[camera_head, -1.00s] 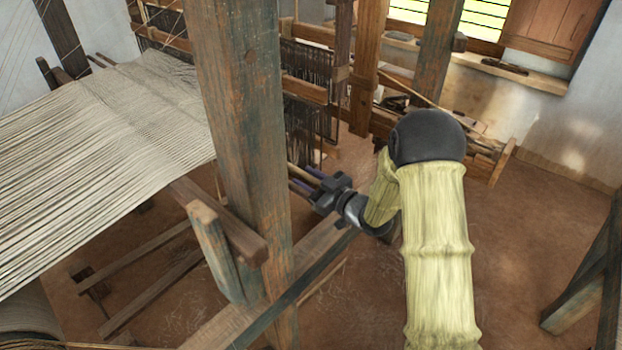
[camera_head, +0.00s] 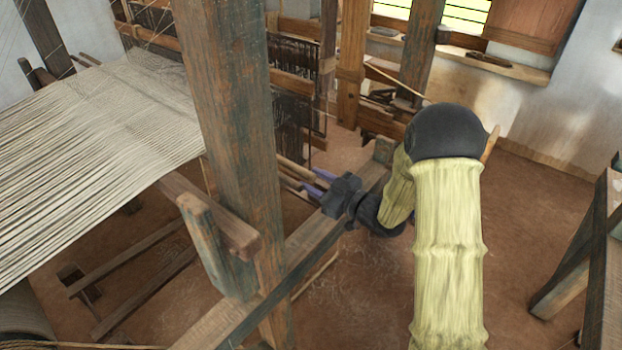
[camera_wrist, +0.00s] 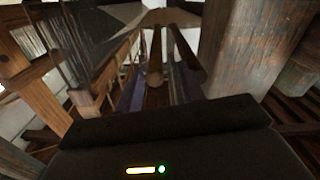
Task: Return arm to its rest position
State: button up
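My gripper (camera_head: 312,181) is beyond the thick wooden post in the head view, at the end of my yellow-sleeved arm. Its two purple-blue fingers point left toward the loom and stand apart. They also show in the wrist view (camera_wrist: 157,95), with a gap between them. I see nothing held. Wooden bars (camera_wrist: 154,65) appear between and beyond the fingers in the wrist view; I cannot tell how near they are. The fingertips look close to the wooden rods (camera_head: 292,168) in the head view.
The thick upright post (camera_head: 228,110) and a long low beam (camera_head: 300,255) stand close to my arm. The stretched warp (camera_head: 90,150) fills the left. A wooden frame (camera_head: 585,255) stands at the right. Open earth floor (camera_head: 525,205) lies between it and my arm.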

jog(key=shift+v, duration=0.95)
jog(key=shift+w+d, duration=0.1)
jog(key=shift+w, duration=0.1)
jog(key=s+d+m+g+h+p, duration=0.1)
jog(key=s+d+m+h, duration=0.25)
jog(key=d+h, duration=0.25)
jog(key=s+d+m+h, duration=0.2)
jog(key=d+m+h, duration=0.2)
jog(key=d+h, duration=0.3)
jog(key=s+d+m+g+h, duration=0.1)
jog(key=s+m+g, duration=0.4)
jog(key=s, duration=1.3)
jog(key=shift+s+d+g+h+p, duration=0.3)
jog(key=shift+d+g, duration=0.5)
jog(key=shift+g, duration=0.2)
